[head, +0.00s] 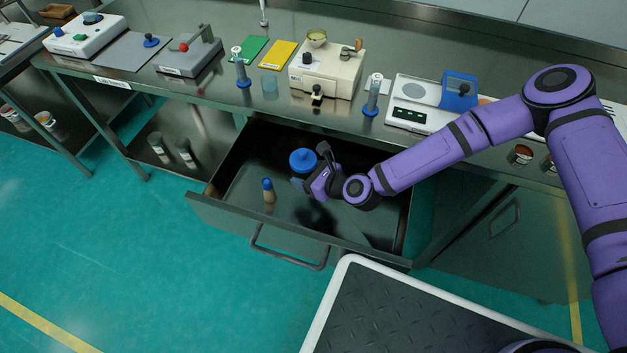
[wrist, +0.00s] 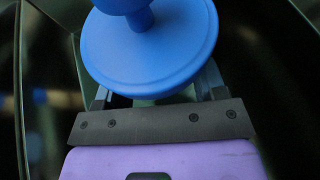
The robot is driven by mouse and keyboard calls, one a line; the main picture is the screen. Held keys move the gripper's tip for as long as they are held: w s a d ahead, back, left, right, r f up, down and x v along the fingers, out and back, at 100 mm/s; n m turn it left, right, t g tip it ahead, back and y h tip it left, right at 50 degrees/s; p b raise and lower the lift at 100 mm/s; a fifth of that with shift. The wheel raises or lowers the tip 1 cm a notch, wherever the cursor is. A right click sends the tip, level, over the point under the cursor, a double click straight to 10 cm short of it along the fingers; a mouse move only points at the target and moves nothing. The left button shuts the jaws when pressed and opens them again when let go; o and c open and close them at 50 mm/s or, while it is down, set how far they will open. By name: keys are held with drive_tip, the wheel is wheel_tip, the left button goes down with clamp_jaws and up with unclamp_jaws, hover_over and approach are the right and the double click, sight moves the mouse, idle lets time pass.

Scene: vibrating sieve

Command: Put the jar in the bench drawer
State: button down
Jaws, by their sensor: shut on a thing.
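The jar (head: 303,161) has a round blue lid with a knob. My gripper (head: 302,182) is shut on it, over the open bench drawer (head: 225,204). In the wrist view the jar's blue lid (wrist: 150,50) fills the top middle, between the two fingers (wrist: 155,95). The lid hides most of the jar's body and the fingertips. The jar appears upright and within the drawer's outline; I cannot tell whether it touches the drawer floor.
A small bottle with a blue cap (head: 268,190) stands in the drawer, left of the jar. The bench top (head: 205,92) above holds a cream machine (head: 328,72), a scale (head: 420,100) and other tools. The drawer's left and front floor has free room.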

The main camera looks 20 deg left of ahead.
drive_tip(key=shift+f, duration=3.5)
drive_tip(key=shift+c, duration=0.9)
unclamp_jaws()
drive_tip(key=shift+f, duration=0.1)
drive_tip(key=shift+v, duration=3.8)
